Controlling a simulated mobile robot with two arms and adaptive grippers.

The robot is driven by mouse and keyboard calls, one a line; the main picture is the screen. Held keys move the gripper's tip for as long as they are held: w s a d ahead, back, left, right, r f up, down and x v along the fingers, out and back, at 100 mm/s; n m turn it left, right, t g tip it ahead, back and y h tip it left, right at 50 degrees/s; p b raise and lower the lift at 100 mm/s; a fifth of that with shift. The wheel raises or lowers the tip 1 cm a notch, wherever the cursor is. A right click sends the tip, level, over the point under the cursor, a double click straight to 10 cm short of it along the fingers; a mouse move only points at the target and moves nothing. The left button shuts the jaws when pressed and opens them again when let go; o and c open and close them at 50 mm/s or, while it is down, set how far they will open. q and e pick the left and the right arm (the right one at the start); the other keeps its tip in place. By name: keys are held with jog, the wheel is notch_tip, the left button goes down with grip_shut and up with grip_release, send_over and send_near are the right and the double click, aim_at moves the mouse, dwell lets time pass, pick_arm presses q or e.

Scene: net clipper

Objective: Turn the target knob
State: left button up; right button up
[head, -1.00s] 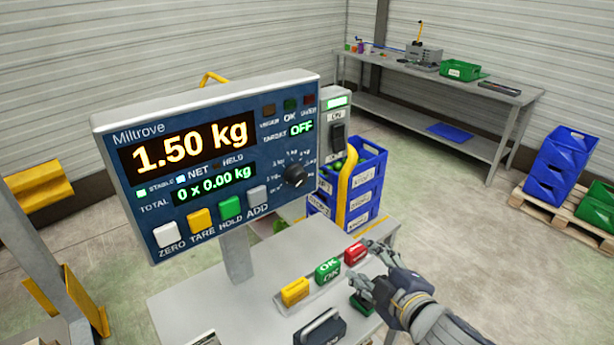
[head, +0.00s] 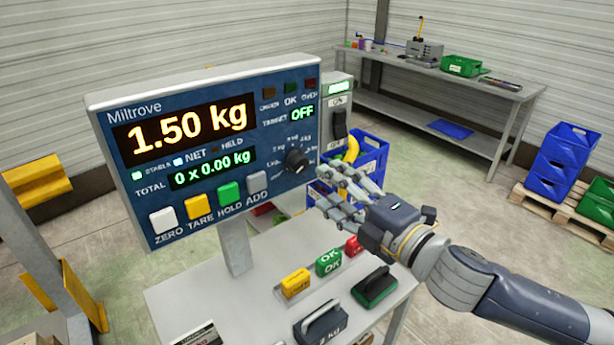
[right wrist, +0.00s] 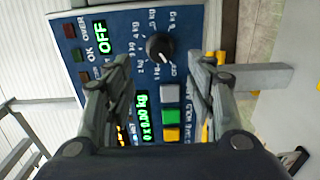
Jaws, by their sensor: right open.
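The target knob (head: 296,160) is a black dial on the blue face of the Miltrove scale display (head: 122,190). The window above it reads OFF. In the right wrist view the knob (right wrist: 159,47) shows between and beyond my fingers. My right gripper (head: 327,192) is open and empty, just right of and below the knob in the head view, apart from it. In the right wrist view the gripper (right wrist: 160,68) has its two fingers spread to either side of the knob. My left gripper is not in view.
White, yellow, green and grey buttons line the display's lower edge. A grey switch box (head: 339,121) stands right of the display. Below is a table (head: 190,300) with a yellow block (head: 295,283), a green OK block (head: 329,263) and weights. Blue crates (head: 370,160) stand behind.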

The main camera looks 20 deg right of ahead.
aim_at(303, 167)
jog(key=p+x, duration=0.3)
jog(key=x, duration=0.4)
jog(key=shift+w+a+p, duration=0.1)
jog(key=shift+w+p, duration=0.2)
jog(key=shift+p, duration=0.05)
jog(key=shift+w+a, duration=0.1)
jog(key=shift+w, duration=0.15)
jog(key=shift+c, duration=0.2)
jog(key=c, duration=1)
